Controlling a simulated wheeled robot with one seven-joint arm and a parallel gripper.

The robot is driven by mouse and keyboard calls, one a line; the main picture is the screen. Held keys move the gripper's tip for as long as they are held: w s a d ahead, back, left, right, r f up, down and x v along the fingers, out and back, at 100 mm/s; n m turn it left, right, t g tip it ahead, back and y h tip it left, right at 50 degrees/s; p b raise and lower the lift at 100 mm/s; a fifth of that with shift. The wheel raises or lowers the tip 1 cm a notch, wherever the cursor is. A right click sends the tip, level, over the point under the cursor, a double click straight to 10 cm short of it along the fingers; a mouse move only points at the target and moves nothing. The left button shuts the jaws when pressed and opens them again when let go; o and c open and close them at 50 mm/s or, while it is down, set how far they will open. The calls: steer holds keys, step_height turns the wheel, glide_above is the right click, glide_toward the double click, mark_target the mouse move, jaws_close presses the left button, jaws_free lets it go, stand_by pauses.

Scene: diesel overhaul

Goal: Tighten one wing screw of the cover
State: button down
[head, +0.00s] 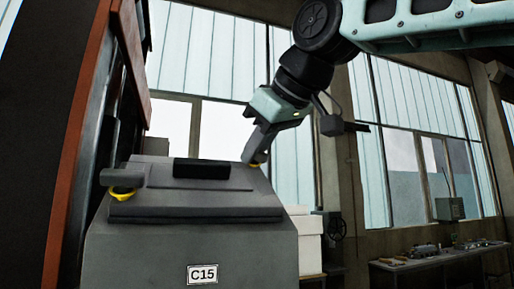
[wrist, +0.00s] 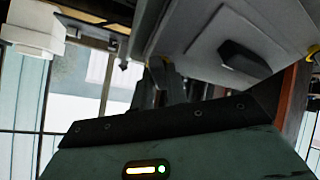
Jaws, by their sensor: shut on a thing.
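The grey cover (head: 195,208) lies on top of a grey housing labelled C15, with a black block (head: 201,169) on it. One yellow wing screw (head: 123,193) sits at its left front corner, under a grey bar. A second yellow wing screw (head: 255,165) shows at the back right corner, right under my gripper (head: 256,157). My gripper points down and is shut on this screw, whose wings are mostly hidden by the fingers. In the wrist view the fingers (wrist: 160,82) reach the cover's edge (wrist: 151,30), and a yellow bit shows at the right edge.
The housing (head: 150,255) stands beside a tall dark frame with an orange-brown edge (head: 75,150) at left. A white box (head: 309,242) stands behind it at right. A bench (head: 440,255) with small parts stands far right below the windows. Space above the cover's middle is free.

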steer(key=shift+r, duration=0.1)
steer(key=m+t+h, duration=0.1)
steer(key=m, duration=0.4)
stand_by(0.3)
steer(key=m+h, duration=0.1)
steer(key=m, duration=0.1)
steer(key=m+t+h, duration=0.1)
steer(key=m, duration=0.2)
steer(key=shift+m, duration=0.3)
steer(key=m+h, duration=0.1)
steer(key=m, duration=0.2)
steer(key=shift+p, duration=0.4)
steer(key=shift+m+h, duration=0.4)
steer(key=shift+m, duration=0.5)
